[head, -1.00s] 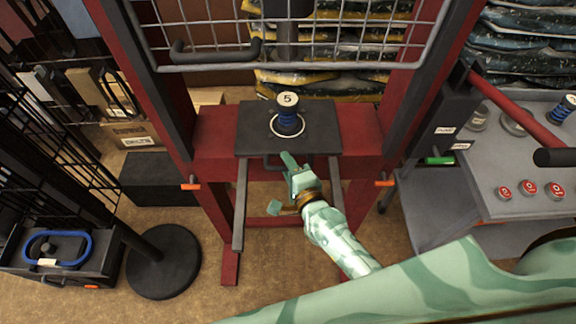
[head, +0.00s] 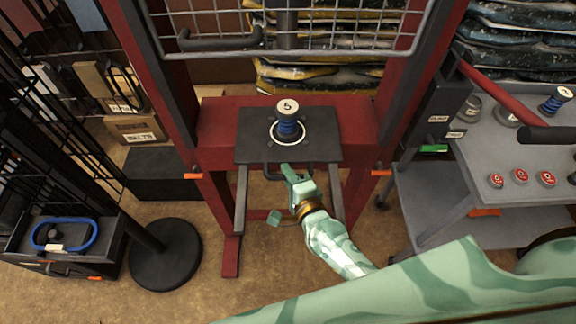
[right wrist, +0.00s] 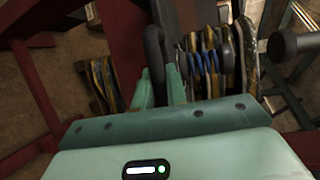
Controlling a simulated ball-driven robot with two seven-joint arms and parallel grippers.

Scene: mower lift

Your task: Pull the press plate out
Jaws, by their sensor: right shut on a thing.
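The press plate (head: 250,150) is a dark flat plate in the red press frame (head: 215,130), seen in the head view. It juts toward me from the red crossbeam, above two grey rails (head: 241,200). A blue spring piece with a white cap marked 5 (head: 288,120) stands upright on it. My right gripper (head: 288,171) is at the dark handle (head: 270,172) on the plate's front edge, shut on it. In the right wrist view, the green fingers (right wrist: 160,88) close around the dark handle loop (right wrist: 153,42). My left gripper is out of view.
A wire guard (head: 330,35) hangs above the plate. A grey cart (head: 510,175) with red buttons stands at right. A round black stand base (head: 165,255) and a tray with a blue loop (head: 65,235) are at left. Bare floor lies in front of the press.

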